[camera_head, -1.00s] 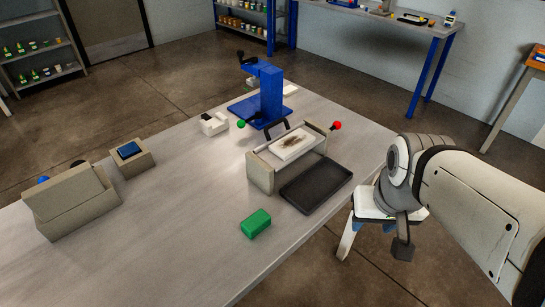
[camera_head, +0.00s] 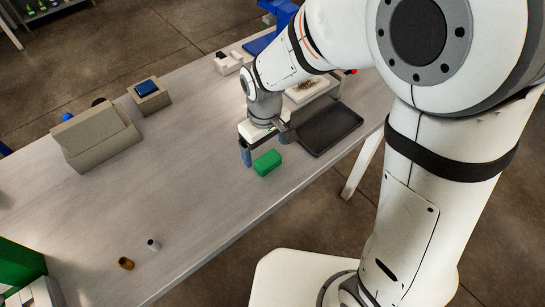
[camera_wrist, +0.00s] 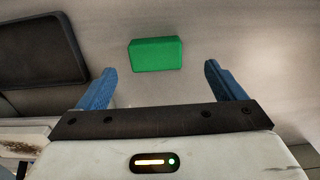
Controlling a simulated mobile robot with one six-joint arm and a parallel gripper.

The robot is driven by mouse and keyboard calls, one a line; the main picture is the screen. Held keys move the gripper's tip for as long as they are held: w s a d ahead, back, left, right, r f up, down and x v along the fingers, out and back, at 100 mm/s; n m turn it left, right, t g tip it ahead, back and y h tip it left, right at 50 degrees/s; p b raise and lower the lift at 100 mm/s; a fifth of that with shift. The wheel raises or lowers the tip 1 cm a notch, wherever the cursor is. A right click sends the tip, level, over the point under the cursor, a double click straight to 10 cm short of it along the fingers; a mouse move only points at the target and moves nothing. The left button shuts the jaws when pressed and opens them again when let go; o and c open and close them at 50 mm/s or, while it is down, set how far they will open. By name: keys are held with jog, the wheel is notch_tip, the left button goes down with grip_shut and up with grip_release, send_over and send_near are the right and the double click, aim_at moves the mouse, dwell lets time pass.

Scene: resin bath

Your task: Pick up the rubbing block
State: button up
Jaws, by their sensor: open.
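A green block (camera_head: 267,162), which I take to be the rubbing block, lies flat on the grey table (camera_head: 190,195) near its front edge. My gripper (camera_head: 268,148) is over the table beside the block, pointing down with blue fingers apart. In the wrist view the green block (camera_wrist: 156,54) lies ahead of the open fingers, roughly centred between them, and my gripper (camera_wrist: 161,78) is empty. The block looks clear of both fingers; the exact height gap is hard to tell.
A black tray (camera_head: 330,128) lies just right of the block, also in the wrist view (camera_wrist: 40,45). Behind it is a beige trough (camera_head: 305,92). Beige boxes (camera_head: 97,135) stand at left, one with a blue top (camera_head: 147,88). Two small cylinders (camera_head: 126,263) are near the front.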

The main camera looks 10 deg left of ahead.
aim_at(267, 159)
jog(key=shift+w+d+f+p, duration=0.15)
jog(key=shift+f+p, duration=0.1)
jog(key=shift+f, duration=1.3)
jog(key=shift+w+f+p, duration=0.1)
jog(key=shift+f+p, duration=0.1)
jog(key=shift+f, duration=1.3)
jog(key=shift+c, duration=0.6)
jog(key=c, duration=1)
jog(key=shift+o, duration=0.2)
notch_tip(267, 159, up, 10)
jog(key=shift+b, duration=0.35)
